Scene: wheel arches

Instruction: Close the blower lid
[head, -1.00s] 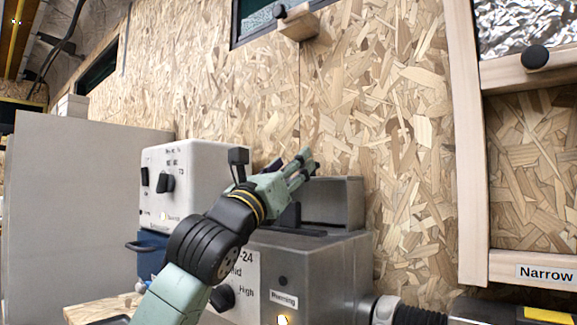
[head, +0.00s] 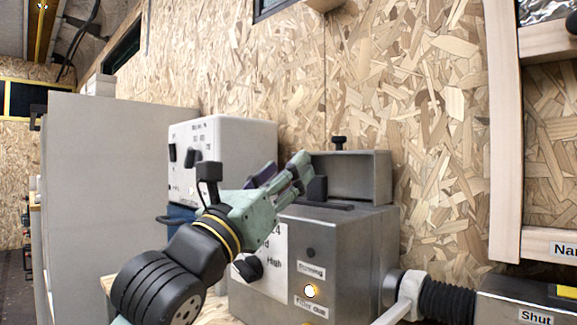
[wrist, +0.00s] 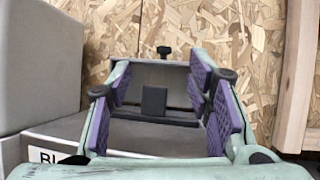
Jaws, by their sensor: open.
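The blower (head: 345,235) is a grey metal box with an indicator light and labels on its front. Its lid (head: 365,175) stands open and upright at the back of the top, with a black knob (head: 339,142) on its upper edge. The lid also shows in the wrist view (wrist: 172,78), straight ahead between the fingers, with a black upright tab (wrist: 154,100) before it. My gripper (head: 300,168) is open and empty, above the left part of the blower's top and in front of the lid. I cannot tell whether a finger touches the lid.
A white control box (head: 230,140) stands behind and left of my gripper. A large grey cabinet (head: 110,190) is further left. A black hose (head: 445,300) leaves the blower's right side. The chipboard wall (head: 420,110) is close behind the lid.

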